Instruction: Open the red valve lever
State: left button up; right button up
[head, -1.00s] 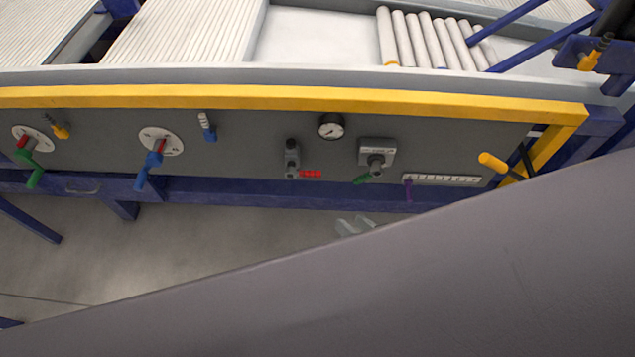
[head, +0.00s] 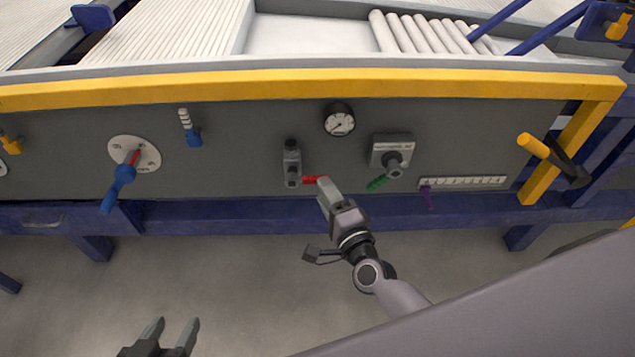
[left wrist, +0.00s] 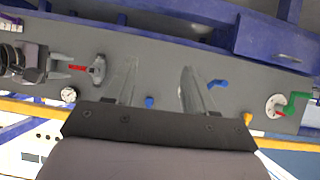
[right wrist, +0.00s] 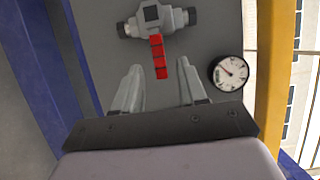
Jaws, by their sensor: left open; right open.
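The red valve lever (head: 310,180) sticks out to the right from a grey valve body (head: 292,160) on the panel. In the right wrist view the red lever (right wrist: 158,57) hangs from the valve body (right wrist: 158,20), its free end between my open fingertips. My right gripper (head: 324,190) is at the lever's free end in the head view; contact cannot be told. It also shows in the right wrist view (right wrist: 160,66). My left gripper (head: 170,330) is open and empty, low and away from the panel. The lever also shows in the left wrist view (left wrist: 77,68).
A gauge (head: 339,121) sits above and right of the lever. A blue-handled dial (head: 133,160) is at the left. A yellow rail (head: 300,83) runs above, a blue beam (head: 230,213) below.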

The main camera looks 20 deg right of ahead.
aim_at(306, 180)
jog(key=shift+w+a+b, duration=0.15)
jog(key=shift+w+b, duration=0.1)
jog(key=shift+w, duration=1)
jog(key=shift+w+a+b, duration=0.1)
jog(key=shift+w+b, duration=0.1)
jog(key=shift+w, duration=1)
grip_shut()
